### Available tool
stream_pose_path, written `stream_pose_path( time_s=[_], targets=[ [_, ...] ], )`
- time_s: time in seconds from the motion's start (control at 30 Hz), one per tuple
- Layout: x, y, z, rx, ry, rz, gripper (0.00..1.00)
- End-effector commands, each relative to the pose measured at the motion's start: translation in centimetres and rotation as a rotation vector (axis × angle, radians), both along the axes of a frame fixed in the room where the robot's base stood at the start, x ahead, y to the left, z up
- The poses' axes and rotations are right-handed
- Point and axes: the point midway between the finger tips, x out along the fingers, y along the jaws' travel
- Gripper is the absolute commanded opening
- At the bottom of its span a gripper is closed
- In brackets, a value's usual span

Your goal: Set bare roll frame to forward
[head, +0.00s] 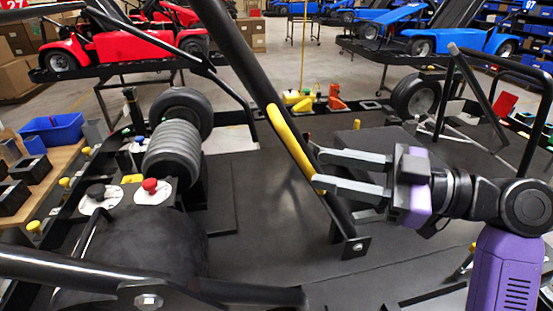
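The bare roll frame (240,62) is a black tube frame over a dark kart deck. Its near tube slants from the top middle down right to a foot bracket (356,245) and carries a yellow sleeve (288,143). My gripper (317,168) reaches in from the right at the lower end of this sleeve. Its two grey fingers are parted, with a gap between them. The lower fingertip overlaps the tube in the picture; the upper one is at its right edge. I cannot tell whether either touches it.
A red button (150,185) and a black knob (96,192) sit at the left, near a grey ribbed cylinder (172,150). Another black frame (480,95) stands at the right. Red kart (120,42) and blue kart (455,40) stand behind. A blue bin (52,130) is far left.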

Motion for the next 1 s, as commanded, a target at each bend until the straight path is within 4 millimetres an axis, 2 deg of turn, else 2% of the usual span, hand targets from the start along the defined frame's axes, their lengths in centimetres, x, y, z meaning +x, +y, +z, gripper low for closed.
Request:
stream_pose_path(
  time_s=[0.5,0.67,0.9,0.93,1.0],
  targets=[
    [2.1,6.4,0.2,-0.001,-0.002,0.005,0.36],
    [2.4,7.2,0.1,-0.001,-0.002,0.004,0.36],
    [2.4,7.3,0.1,0.0,-0.002,0.003,0.36],
    [2.4,7.3,0.1,0.0,-0.002,0.003,0.34],
    [2.4,7.3,0.1,0.0,-0.002,0.003,0.2]
  ],
)
